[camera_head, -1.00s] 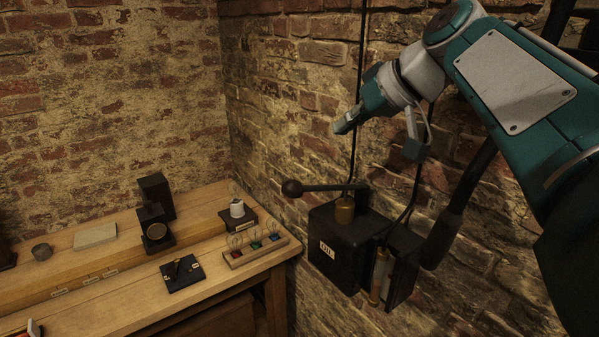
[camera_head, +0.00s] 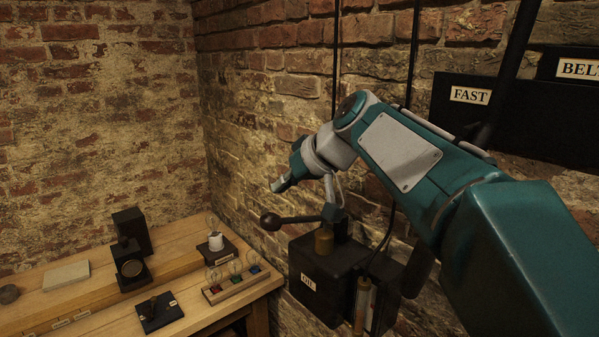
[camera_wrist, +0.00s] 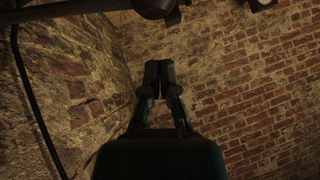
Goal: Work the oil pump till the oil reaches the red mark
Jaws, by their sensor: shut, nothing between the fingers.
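The black oil pump box (camera_head: 330,272), labelled OIL, is fixed to the brick wall right of the bench. Its lever (camera_head: 297,219) runs about level to a dark ball knob (camera_head: 270,221) at its left end, above a brass cylinder (camera_head: 324,241). A sight glass (camera_head: 362,304) with amber colour stands at the box's right side; I cannot make out the red mark or the oil level. My gripper (camera_head: 281,185) is shut and empty, above the lever near the knob, apparently apart from it. The wrist view shows its closed fingers (camera_wrist: 158,75) and a dark bar at the top.
A wooden bench (camera_head: 90,310) at left holds a rack of small bulbs (camera_head: 236,285), a white-topped piece (camera_head: 216,242), a black instrument (camera_head: 131,262) and a switch plate (camera_head: 158,311). A FAST panel (camera_head: 470,96) is on the right wall.

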